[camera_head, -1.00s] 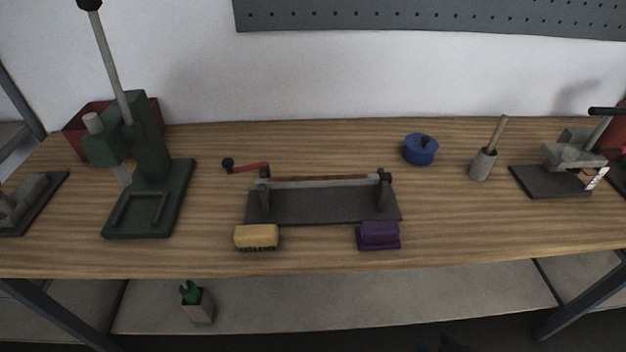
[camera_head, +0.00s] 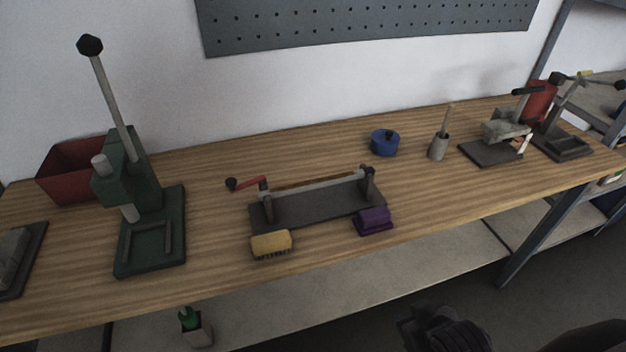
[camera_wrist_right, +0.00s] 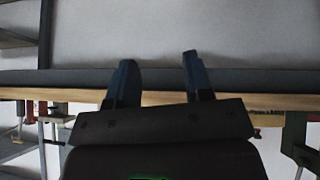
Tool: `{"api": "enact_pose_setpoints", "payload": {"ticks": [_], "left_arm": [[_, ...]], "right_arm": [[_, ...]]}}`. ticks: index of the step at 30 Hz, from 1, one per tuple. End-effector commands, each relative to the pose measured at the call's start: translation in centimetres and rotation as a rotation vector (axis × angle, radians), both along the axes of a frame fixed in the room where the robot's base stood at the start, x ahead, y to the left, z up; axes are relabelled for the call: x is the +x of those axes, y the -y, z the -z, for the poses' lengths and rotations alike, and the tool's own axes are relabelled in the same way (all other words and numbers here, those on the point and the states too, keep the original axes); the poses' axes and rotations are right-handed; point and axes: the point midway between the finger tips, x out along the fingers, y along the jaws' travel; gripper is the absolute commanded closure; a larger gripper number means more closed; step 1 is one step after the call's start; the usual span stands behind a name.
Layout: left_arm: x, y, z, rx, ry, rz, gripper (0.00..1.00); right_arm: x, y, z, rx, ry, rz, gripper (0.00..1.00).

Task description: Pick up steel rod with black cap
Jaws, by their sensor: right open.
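The steel rod (camera_head: 112,92) with a black cap (camera_head: 90,45) is the lever of a green press (camera_head: 150,240) at the left of the bench. The rod leans up and left, with its cap at the upper end. My right gripper (camera_head: 440,325) is dark and low at the bottom right of the head view, in front of the bench and far from the rod. In the right wrist view my right gripper (camera_wrist_right: 157,62) has its two fingers apart with nothing between them. My left gripper is not in view.
A red bin (camera_head: 75,170) stands behind the press. A crank fixture (camera_head: 315,208), yellow brush (camera_head: 271,244), purple block (camera_head: 374,220), blue pot (camera_head: 384,142), grey cup (camera_head: 438,148) and grey press (camera_head: 490,153) stand to the right. Bare wood (camera_head: 215,195) lies between press and fixture.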

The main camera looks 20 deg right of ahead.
Motion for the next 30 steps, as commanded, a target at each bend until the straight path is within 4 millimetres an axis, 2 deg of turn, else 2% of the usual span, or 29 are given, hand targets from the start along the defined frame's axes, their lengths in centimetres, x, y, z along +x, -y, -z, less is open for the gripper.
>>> {"api": "enact_pose_setpoints", "payload": {"ticks": [1, 6, 11, 17, 20, 24, 30], "left_arm": [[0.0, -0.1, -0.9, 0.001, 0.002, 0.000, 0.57], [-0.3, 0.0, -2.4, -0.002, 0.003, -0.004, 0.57], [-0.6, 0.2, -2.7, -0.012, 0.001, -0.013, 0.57], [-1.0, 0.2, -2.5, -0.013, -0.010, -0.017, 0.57], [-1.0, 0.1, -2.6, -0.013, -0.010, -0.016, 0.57], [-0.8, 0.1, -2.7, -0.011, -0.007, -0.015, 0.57], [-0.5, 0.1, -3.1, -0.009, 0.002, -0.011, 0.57]], "right_arm": [[0.1, 0.0, -1.7, -0.021, -0.016, -0.003, 0.53], [1.0, -0.2, -5.1, -0.162, -0.074, -0.029, 0.53], [3.4, -0.6, -6.4, -0.332, -0.042, -0.074, 0.53], [8.0, -2.1, -8.1, -0.607, 0.093, -0.179, 0.53], [10.8, -3.9, -9.2, -0.780, 0.202, -0.264, 0.53], [14.2, -7.1, -10.6, -1.025, 0.368, -0.404, 0.53], [16.5, -11.2, -11.6, -1.272, 0.543, -0.564, 0.53]]}}
